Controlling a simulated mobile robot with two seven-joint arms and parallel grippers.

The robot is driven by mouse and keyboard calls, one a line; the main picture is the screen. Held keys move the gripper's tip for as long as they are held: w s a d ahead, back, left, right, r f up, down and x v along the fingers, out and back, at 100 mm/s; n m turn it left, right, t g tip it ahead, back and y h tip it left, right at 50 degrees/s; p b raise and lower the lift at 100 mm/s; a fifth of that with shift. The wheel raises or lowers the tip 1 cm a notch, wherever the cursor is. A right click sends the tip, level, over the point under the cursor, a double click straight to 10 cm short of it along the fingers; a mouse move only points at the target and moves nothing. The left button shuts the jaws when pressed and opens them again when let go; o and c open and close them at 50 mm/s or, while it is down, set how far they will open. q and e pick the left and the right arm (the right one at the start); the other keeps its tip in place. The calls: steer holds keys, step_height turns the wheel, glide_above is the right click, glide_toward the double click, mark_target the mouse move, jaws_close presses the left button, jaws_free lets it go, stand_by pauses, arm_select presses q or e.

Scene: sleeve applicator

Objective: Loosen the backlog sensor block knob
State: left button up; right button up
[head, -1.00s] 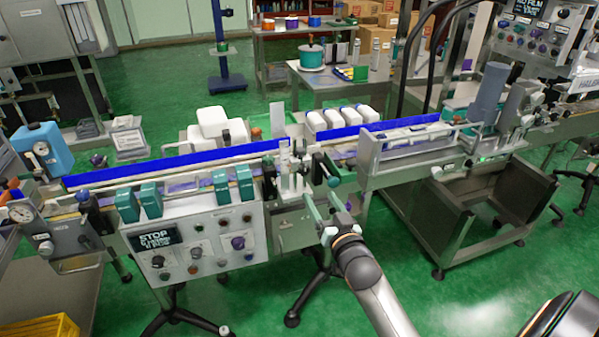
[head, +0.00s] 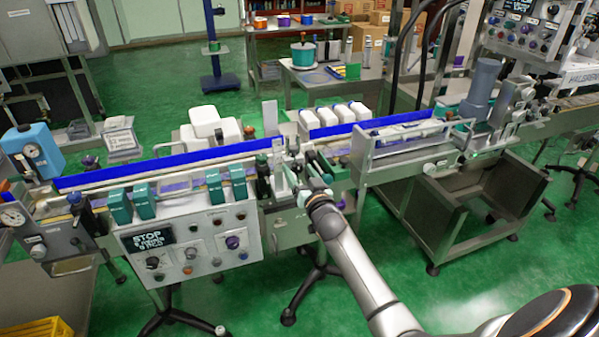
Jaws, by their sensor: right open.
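My right gripper (head: 303,174) reaches up from the lower right to the near side of the conveyor's middle. Its teal fingers are apart, among the small brackets and posts of a sensor and guide assembly (head: 279,158). I see nothing held between them. A dark upright post (head: 263,176) stands left of the gripper. The backlog sensor block knob cannot be singled out; it is too small or hidden by the gripper and brackets. I cannot tell whether the fingers touch anything. My left gripper is not in view.
The conveyor's blue rail (head: 165,164) runs left of the assembly. A control panel (head: 190,245) with a STOP display hangs below it. Teal boxes (head: 119,206) stand above the panel. White containers (head: 330,113) sit behind the line.

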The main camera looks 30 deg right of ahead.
jaws_close()
stand_by(0.5)
